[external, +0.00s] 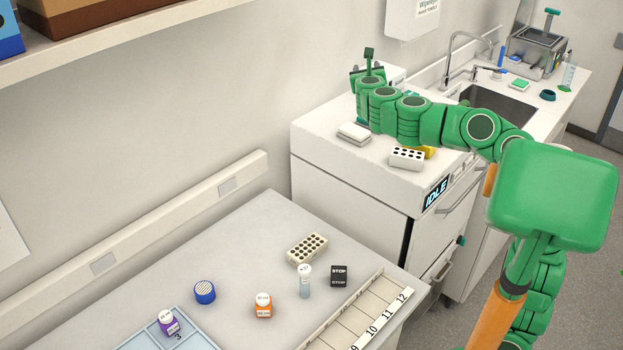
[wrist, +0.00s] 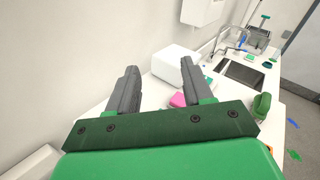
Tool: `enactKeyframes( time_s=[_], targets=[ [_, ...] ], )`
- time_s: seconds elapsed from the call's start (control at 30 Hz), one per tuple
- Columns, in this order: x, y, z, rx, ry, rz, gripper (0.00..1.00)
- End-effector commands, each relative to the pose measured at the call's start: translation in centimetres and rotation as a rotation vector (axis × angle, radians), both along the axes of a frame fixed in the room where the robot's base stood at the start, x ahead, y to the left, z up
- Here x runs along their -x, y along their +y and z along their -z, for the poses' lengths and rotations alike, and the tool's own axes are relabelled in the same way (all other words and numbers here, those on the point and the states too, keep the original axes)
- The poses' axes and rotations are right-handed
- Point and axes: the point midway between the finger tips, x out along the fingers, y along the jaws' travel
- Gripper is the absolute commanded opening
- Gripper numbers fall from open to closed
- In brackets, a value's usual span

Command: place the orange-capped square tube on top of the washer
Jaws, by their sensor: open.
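A small square container with an orange body and a pale, labelled top (external: 264,305) stands upright on the near grey bench; it looks like the orange-capped square tube. It does not show in the wrist view. The washer (external: 345,180) is the white cabinet with the lit IDLE display, beyond the bench. My gripper (wrist: 158,66) is open and empty, its two grey fingers apart. In the external view my arm reaches left over the washer top, far from the orange container, and its fingers are mostly hidden.
The washer top holds a white perforated block (external: 407,158), a white stacked item (external: 354,134) and a white box (wrist: 172,63). On the bench are a blue round cap (external: 204,292), a clear vial (external: 305,283), a black STOP block (external: 339,276) and a beige rack (external: 306,248).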

Motion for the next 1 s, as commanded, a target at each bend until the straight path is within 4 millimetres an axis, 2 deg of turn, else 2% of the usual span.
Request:
enactKeyframes(
  time_s=[0.03,0.1,0.2,0.33,0.47,0.57,0.77,0.87,1.0],
  targets=[
    [0.5,0.2,-1.6,0.062,-0.03,-0.062,0.51],
    [1.4,1.0,-3.5,0.164,-0.071,-0.155,0.51],
    [3.2,2.4,-5.1,0.329,-0.122,-0.288,0.51],
    [6.2,4.0,-6.1,0.56,-0.186,-0.444,0.51],
    [9.5,5.1,-5.0,0.809,-0.226,-0.595,0.51],
    [12.3,5.4,-3.2,1.005,-0.246,-0.707,0.51],
    [17.9,4.2,3.3,1.389,-0.232,-0.946,0.51],
    [20.9,2.4,7.5,1.569,-0.199,-1.076,0.51],
    [25.3,-1.4,13.7,1.788,-0.12,-1.283,0.51]
  ],
)
